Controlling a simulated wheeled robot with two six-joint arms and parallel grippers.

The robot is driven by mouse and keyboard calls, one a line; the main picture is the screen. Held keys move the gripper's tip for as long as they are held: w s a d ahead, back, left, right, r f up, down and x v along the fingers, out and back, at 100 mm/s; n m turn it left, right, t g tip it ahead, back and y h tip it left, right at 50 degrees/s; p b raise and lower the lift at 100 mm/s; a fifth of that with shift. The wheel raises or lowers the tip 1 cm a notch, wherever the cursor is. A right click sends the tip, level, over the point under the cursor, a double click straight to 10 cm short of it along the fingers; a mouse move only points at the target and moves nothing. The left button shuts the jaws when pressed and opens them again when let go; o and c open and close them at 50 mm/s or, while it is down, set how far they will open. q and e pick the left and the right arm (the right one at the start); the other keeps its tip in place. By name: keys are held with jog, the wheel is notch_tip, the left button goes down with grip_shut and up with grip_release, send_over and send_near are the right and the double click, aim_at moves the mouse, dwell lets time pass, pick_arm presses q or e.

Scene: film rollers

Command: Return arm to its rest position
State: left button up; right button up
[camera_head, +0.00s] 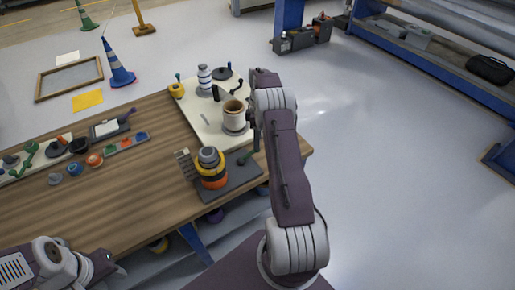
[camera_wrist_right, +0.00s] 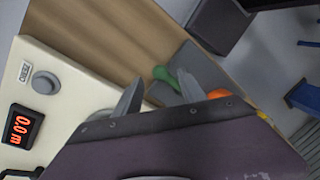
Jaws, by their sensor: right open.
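My right arm reaches up across the middle of the head view to the right end of the wooden table. Its gripper shows in the right wrist view (camera_wrist_right: 160,90), with two grey fingers apart and nothing between them. In the head view it is mostly hidden by the wrist, beside the brown-and-white roll (camera_head: 235,118) on the cream machine board (camera_head: 203,122). My left gripper (camera_head: 112,268) is at the lower left of the head view, near the table's front edge; its fingers are too small to read.
A stack of grey, yellow and orange rings (camera_head: 211,170) stands on a dark pad (camera_head: 238,176). The right wrist view shows a red "0.0 m" display (camera_wrist_right: 20,126), a round grey button (camera_wrist_right: 45,81) and a green handle (camera_wrist_right: 165,76). Open floor lies right of my right arm.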

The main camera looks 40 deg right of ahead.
jog(key=r, duration=0.3)
jog(key=shift+w+d+r, duration=0.15)
jog(key=shift+w+d, duration=0.05)
jog(key=shift+d, duration=0.05)
